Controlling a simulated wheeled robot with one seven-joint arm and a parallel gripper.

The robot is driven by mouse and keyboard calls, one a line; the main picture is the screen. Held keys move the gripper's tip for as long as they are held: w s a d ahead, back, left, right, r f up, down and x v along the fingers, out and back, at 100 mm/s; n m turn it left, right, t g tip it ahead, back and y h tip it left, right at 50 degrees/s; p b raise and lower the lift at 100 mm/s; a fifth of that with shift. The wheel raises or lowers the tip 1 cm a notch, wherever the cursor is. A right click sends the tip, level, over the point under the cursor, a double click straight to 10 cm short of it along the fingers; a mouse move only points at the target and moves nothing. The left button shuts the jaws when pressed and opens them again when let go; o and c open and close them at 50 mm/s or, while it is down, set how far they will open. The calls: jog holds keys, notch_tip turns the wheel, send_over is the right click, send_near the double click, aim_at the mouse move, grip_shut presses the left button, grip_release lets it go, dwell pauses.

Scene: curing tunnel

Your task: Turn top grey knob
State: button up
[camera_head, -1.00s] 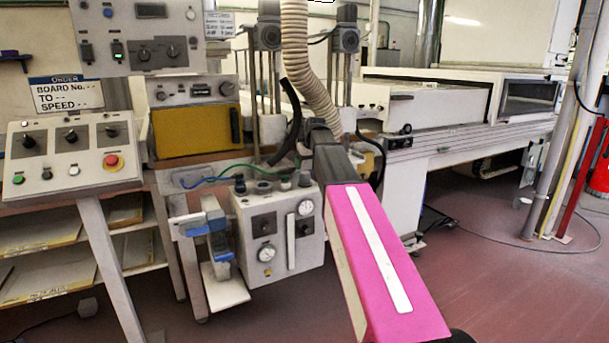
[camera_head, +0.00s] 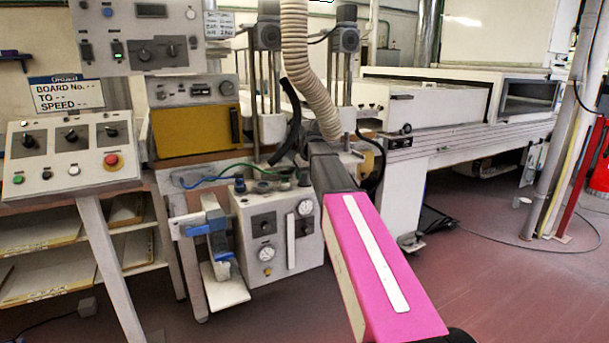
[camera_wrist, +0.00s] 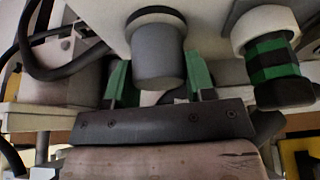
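In the wrist view, a grey cylindrical knob (camera_wrist: 158,54) with a dark ring at its base sticks out from a pale panel. My gripper (camera_wrist: 160,72) has its two green fingers on either side of this knob. The fingers are apart; a narrow gap shows on the left, and the right finger is very close to the knob. I cannot tell whether it touches. In the head view my pink arm reaches toward the machine, and my gripper and this knob cannot be made out there.
A green-and-black striped knob (camera_wrist: 276,72) sits right of the grey knob. A dark hose (camera_wrist: 58,62) curves at left. In the head view a ribbed beige hose (camera_head: 308,75) hangs close by my arm. A grey box with gauges (camera_head: 278,238) stands left of it.

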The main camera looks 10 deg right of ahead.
jog(key=shift+m+h, duration=0.5)
jog(key=shift+m, duration=0.6)
jog(key=o, duration=0.9)
jog(key=v, duration=1.1)
jog(key=shift+f, duration=0.1)
